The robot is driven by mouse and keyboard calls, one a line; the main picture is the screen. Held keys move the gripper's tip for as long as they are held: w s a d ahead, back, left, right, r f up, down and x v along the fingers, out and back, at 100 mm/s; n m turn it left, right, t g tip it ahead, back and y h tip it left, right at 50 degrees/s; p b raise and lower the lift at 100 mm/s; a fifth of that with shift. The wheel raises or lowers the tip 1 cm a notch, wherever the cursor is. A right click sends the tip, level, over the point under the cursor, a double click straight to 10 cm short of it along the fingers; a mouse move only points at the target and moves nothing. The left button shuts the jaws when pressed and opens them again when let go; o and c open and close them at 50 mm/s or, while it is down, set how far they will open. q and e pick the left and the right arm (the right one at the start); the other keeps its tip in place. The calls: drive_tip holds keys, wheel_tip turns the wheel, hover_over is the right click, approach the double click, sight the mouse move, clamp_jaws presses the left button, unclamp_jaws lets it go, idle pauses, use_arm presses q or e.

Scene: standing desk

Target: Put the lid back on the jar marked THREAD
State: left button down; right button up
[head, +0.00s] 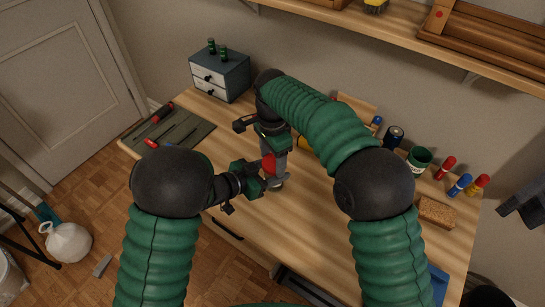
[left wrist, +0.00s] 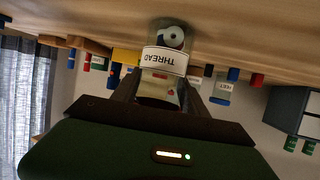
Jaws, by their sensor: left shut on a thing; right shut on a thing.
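The jar marked THREAD (left wrist: 165,60) shows upside down in the left wrist view, with a white label and a round spool-like thing inside. My left gripper (left wrist: 163,92) is shut around it; in the head view this gripper (head: 262,182) comes in low from the left. My right gripper (head: 272,160) points down just above it, shut on a red thing (head: 268,164) that looks like the lid. The two grippers nearly meet, and they hide most of the jar in the head view. Whether the red thing touches the jar's mouth I cannot tell.
A small drawer box (head: 220,75) and a grey mat (head: 170,130) with tools are at the desk's left. The front middle of the desk is clear.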

drive_tip(key=shift+o, duration=0.2)
drive_tip(key=shift+s+d+f, duration=0.1)
drive_tip(key=shift+d+f, duration=0.05)
drive_tip(key=shift+f, duration=0.55)
drive_tip(key=shift+r, duration=0.25)
drive_tip(key=shift+c, duration=0.2)
drive_tip(key=shift+a+r, duration=0.2)
drive_tip(key=shift+r, duration=0.25)
idle(0.4)
drive_tip(key=shift+f, duration=0.1)
drive_tip(key=shift+d+f, duration=0.25)
drive_tip(key=shift+f, duration=0.3)
idle(0.6)
drive_tip(key=shift+s+a+r, duration=0.1)
drive_tip(key=shift+a+r, duration=0.15)
drive_tip(key=shift+r, duration=0.45)
idle(0.8)
